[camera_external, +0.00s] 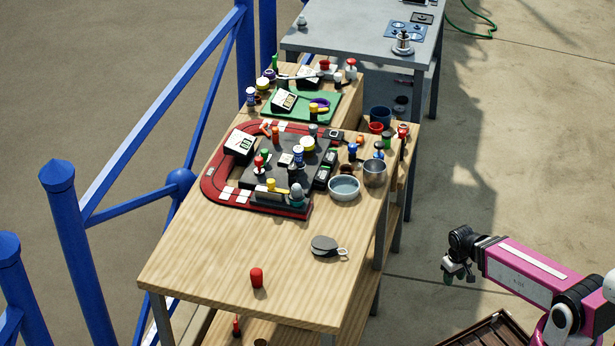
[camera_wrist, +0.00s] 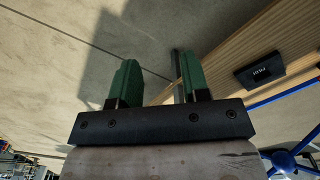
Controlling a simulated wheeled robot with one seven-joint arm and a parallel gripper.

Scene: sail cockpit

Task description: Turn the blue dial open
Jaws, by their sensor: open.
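I cannot tell for certain which piece is the blue dial. A small blue knob (camera_external: 379,146) stands near the right edge of the wooden table, behind the metal pot. A second blue-topped piece (camera_external: 298,153) stands on the dark panel (camera_external: 240,178) in the middle of the table. My gripper (camera_external: 458,272) hangs in the air to the right of the table, well apart from these pieces. In the wrist view my gripper (camera_wrist: 158,82) shows two green fingers set apart with nothing between them. No blue dial shows in the wrist view.
The wooden table (camera_external: 200,250) holds a red tray rim (camera_external: 207,178), a metal bowl (camera_external: 344,188), a pot (camera_external: 375,173), a grey lidded piece (camera_external: 324,245) and a red peg (camera_external: 257,277). Blue railings (camera_external: 130,155) stand at left. Its front part is mostly clear.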

